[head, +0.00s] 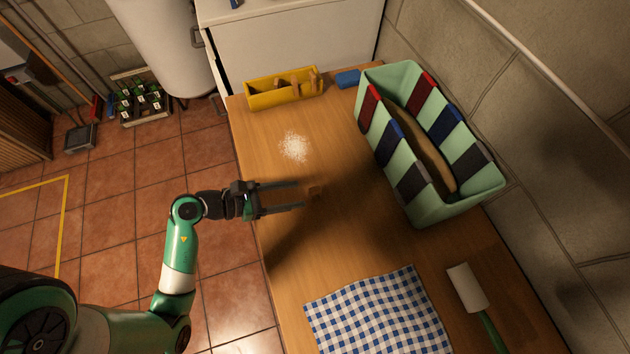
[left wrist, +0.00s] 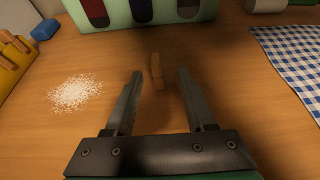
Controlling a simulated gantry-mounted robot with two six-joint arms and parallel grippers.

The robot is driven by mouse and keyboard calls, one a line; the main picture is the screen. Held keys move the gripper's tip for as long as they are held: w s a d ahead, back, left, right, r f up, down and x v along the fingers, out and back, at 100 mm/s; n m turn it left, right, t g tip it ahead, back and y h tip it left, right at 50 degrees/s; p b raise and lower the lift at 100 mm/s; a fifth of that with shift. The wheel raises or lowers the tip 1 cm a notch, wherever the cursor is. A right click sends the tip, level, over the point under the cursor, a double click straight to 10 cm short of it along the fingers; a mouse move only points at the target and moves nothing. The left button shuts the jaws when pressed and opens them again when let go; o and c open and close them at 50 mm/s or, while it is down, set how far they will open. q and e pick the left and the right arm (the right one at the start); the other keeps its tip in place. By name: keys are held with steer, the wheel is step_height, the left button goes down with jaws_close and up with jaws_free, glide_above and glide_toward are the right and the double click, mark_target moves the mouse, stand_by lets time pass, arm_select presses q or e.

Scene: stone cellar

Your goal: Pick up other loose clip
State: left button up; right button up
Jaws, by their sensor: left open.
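A small wooden clip (head: 314,191) lies on the wooden table in front of my left gripper. In the left wrist view the clip (left wrist: 157,72) lies lengthwise, between and slightly beyond the fingertips. My left gripper (head: 301,194) is open and empty, with its fingers reaching over the table from the left edge. Its two fingers frame the clip in the wrist view (left wrist: 160,76), with a gap on each side. A yellow box (head: 280,100) at the back holds several wooden clips. My right gripper is out of view.
A mint-green bin (head: 484,196) with red, blue and grey cloths over its walls stands at the right. White powder (head: 294,147) lies behind the gripper. A blue sponge (head: 347,79), a checked cloth (head: 378,316) and a white-headed, green-handled tool (head: 468,288) also lie here.

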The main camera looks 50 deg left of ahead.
mark_target(312, 189)
arm_select(q)
steer(key=b+x, duration=0.1)
steer(key=x, duration=0.4)
steer(key=shift+w+a+r+b, duration=0.2)
steer(key=shift+w+b, duration=0.05)
steer(key=shift+b, duration=0.1)
jaws_close()
